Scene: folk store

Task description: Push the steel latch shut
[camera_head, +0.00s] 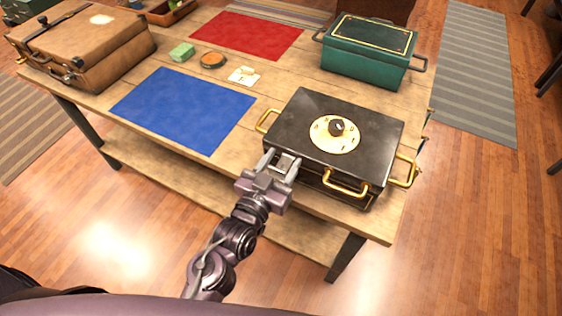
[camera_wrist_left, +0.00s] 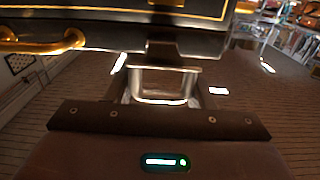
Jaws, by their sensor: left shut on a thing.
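A black box (camera_head: 337,135) with brass handles and a round cream dial (camera_head: 334,133) on its lid stands at the table's front right. My left gripper (camera_head: 284,163) is at the box's front left edge. It is shut on the steel latch (camera_head: 287,162), a small silvery piece on the box's front. In the left wrist view the latch (camera_wrist_left: 165,82) hangs below the dark box edge (camera_wrist_left: 185,38), between the two fingers of my gripper (camera_wrist_left: 163,85). The fingers partly hide the latch, and I cannot tell how far it is closed. My right gripper is not in view.
A brass handle (camera_head: 346,188) is right of my gripper on the box front. A green box (camera_head: 368,50) stands behind.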

